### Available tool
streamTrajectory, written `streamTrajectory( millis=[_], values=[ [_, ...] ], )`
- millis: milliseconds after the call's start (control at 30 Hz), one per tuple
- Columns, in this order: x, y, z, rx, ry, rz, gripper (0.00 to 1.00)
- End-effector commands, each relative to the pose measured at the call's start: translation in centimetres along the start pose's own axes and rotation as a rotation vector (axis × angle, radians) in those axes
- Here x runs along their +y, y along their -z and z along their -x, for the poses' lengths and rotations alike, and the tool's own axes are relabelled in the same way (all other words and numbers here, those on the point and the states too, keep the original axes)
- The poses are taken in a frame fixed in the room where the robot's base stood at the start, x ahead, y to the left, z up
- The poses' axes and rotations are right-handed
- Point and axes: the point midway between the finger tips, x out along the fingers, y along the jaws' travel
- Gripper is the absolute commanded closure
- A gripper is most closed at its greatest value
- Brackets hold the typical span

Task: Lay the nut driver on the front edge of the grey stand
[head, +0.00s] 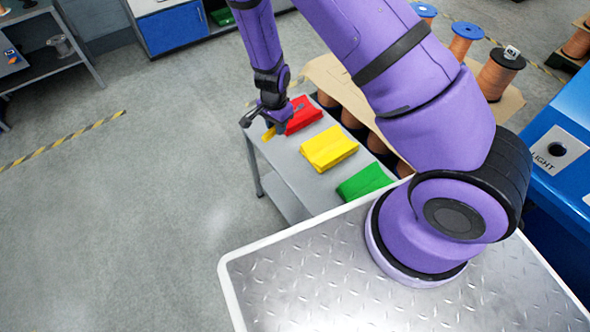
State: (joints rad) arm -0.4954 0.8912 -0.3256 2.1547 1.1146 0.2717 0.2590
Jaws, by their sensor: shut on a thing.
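The grey stand (287,163) is a small table left of my base, with a bare strip along its left edge. My gripper (270,127) is above the stand's far left corner, pointing down. It is shut on the nut driver (268,134), of which a small yellow-orange part shows at the fingers. The rest of the driver is hidden or too small to make out. I cannot tell whether it touches the stand top.
A red folded item (304,115), a yellow one (329,148) and a green one (364,182) lie in a row on the stand. Copper spools (497,75) stand on and beside a cardboard sheet behind. A blue bin (565,135) is at right. Open floor lies left.

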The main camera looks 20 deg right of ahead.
Motion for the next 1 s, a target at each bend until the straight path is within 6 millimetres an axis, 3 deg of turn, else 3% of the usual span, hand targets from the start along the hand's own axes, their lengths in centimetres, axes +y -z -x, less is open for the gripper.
streamTrajectory(
  millis=[467,700,1000],
  values=[
    [4.2,-4.6,-6.0,0.006,-0.010,-0.600,0.97],
    [9.1,-6.0,-10.7,0.012,-0.017,-1.164,0.97],
    [15.2,-4.6,-14.0,0.008,-0.020,-1.771,0.97]
  ],
)
